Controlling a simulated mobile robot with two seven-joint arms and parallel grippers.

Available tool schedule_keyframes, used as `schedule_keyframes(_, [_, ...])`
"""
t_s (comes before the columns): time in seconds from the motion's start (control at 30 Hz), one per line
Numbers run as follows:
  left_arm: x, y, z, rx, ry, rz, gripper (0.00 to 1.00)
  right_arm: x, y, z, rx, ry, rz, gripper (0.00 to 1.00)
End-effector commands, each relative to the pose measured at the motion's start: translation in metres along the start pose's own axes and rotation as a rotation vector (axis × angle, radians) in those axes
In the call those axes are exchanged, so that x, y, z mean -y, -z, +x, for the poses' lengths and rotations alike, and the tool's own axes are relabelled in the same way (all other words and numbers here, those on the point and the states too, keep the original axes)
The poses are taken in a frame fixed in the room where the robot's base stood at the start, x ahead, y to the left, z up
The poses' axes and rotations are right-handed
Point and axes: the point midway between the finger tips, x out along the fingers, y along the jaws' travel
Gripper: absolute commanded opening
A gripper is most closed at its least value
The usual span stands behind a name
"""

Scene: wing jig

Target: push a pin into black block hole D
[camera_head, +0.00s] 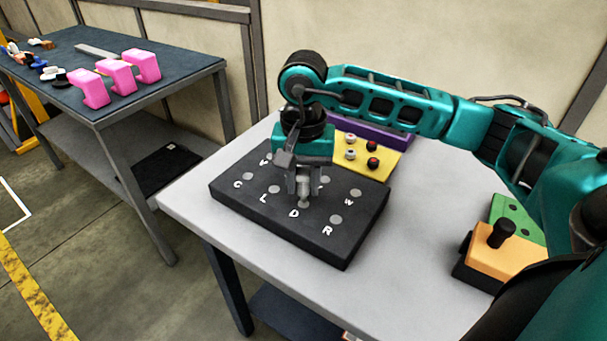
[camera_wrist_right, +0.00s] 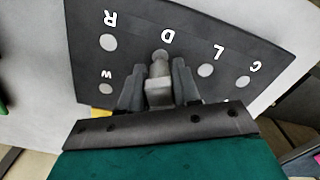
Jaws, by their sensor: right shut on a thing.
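The black block (camera_head: 285,225) lies on the light table, with white letters and pale round holes on top. My right gripper (camera_head: 304,190) points down over the block, just behind the letter D. It is shut on a grey pin, which shows between the fingers in the right wrist view (camera_wrist_right: 159,92). The pin's lower end is at hole D (camera_head: 304,203), close to the letter D. I cannot tell whether its tip is inside the hole or just above it. The gripper hides part of the block's back side. My left gripper is not in view.
A yellow block (camera_head: 381,164) with several knobs and a purple block (camera_head: 375,132) stand behind the black block. An orange and green box (camera_head: 497,258) with a black knob is at the right. A dark table (camera_head: 90,55) with pink pieces (camera_head: 117,77) stands at the left.

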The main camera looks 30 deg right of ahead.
Motion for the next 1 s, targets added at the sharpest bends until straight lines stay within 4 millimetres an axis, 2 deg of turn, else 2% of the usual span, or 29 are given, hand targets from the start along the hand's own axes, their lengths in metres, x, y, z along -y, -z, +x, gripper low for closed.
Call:
schedule_keyframes(0.77, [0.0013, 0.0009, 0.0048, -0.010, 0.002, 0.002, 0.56, 0.0003, -0.0002, -0.0006, -0.001, 0.001, 0.000, 0.01])
schedule_keyframes(1.0, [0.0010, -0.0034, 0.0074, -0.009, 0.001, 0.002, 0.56, 0.0002, -0.0002, 0.0048, -0.001, 0.001, 0.000, 0.01])
